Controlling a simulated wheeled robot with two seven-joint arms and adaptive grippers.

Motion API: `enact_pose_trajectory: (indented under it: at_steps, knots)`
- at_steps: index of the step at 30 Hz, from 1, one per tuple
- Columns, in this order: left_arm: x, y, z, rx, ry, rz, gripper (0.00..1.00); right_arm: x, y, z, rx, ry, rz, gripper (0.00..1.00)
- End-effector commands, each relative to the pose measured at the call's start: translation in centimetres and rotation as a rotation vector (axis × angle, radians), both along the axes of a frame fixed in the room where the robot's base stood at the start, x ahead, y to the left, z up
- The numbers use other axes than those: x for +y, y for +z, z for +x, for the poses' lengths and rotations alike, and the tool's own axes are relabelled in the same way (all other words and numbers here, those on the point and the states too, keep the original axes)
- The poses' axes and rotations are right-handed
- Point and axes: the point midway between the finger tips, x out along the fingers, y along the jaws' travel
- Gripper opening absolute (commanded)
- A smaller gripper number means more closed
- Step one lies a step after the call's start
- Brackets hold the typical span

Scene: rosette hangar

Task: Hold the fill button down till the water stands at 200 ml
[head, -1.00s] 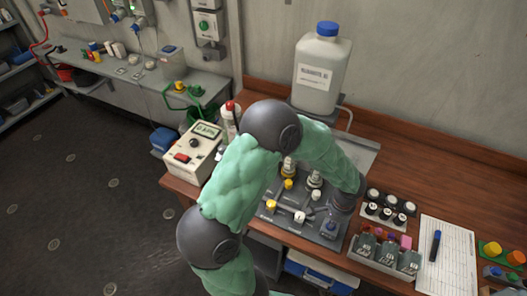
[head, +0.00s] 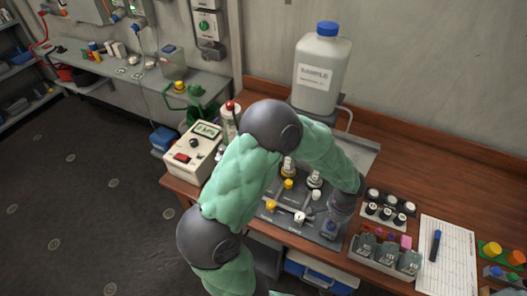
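My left arm reaches over the workbench, and my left gripper (head: 334,214) points down over the front right corner of a dark grey panel (head: 283,226). A round blue button (head: 331,227) shows on the panel right at the fingertips. I cannot tell whether they touch it. The fingers are small and partly hidden by the wrist, so open or shut is unclear. The panel also carries yellow knobs (head: 271,205) and a white-ended lever (head: 299,217). My arm hides part of the panel. I see no readable water level or 200 ml mark. My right gripper is out of view.
A large white jug (head: 320,75) with a blue cap stands behind the panel. A meter box (head: 194,150) is to the left. Black-capped vials (head: 385,210), a grey rack (head: 384,254) and a sheet with a blue marker (head: 435,245) lie to the right.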

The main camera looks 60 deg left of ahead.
Motion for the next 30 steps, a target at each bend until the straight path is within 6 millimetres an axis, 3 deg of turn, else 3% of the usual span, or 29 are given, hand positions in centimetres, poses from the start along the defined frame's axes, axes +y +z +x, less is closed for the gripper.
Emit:
enact_pose_trajectory:
  at_steps: [8,20,30]
  knots:
    - [-0.1,-0.2,-0.2,0.006,-0.001,-0.001,0.00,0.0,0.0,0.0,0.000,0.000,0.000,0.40]
    - [0.0,1.3,-0.1,0.003,-0.001,0.000,0.00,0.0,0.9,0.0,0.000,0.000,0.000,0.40]
    - [0.0,4.1,0.0,-0.001,-0.001,0.000,0.00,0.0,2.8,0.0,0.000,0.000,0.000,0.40]
